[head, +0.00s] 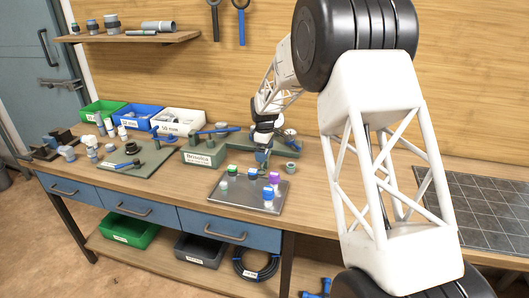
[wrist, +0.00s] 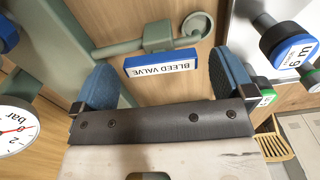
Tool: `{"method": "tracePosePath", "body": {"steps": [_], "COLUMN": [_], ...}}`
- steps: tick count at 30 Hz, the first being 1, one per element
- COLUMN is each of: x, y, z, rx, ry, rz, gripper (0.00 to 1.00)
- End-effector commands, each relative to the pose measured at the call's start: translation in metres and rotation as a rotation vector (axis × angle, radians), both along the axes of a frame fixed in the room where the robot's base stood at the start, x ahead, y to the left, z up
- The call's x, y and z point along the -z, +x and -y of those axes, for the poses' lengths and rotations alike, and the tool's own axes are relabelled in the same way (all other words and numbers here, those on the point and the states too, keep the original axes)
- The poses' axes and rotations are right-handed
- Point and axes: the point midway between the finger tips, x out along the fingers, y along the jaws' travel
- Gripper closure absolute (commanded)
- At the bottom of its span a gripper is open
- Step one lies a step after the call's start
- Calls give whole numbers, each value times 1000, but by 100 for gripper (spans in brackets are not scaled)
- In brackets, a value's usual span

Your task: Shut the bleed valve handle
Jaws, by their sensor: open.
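The bleed valve handle (wrist: 162,63) is a blue bar with a white "BLEED VALVE" label. In the wrist view it lies roughly along its green pipe (wrist: 118,46), below the green valve body. My gripper (wrist: 162,80) is open, with one blue fingertip pad to the left of the handle and the other to its right. I see a gap on each side, and nothing is held. In the head view my gripper (head: 262,156) is low at the right end of the green manifold (head: 205,157). I cannot make out the bleed handle there.
A pressure gauge (wrist: 14,128) is at the left in the wrist view. In the head view a grey tray (head: 232,197) with several coloured pieces lies in front, and bins (head: 178,122) stand behind left.

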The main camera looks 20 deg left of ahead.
Motion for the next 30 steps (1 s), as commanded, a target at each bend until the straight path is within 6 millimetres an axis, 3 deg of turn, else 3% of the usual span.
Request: {"method": "tracePosePath", "body": {"steps": [12, 22, 30], "x": [5, 5, 5], "y": [0, 0, 0], "z": [0, 0, 0], "rx": [0, 0, 21], "ry": [0, 0, 0], "rz": [1, 0, 0], "gripper": [0, 47, 47]}}
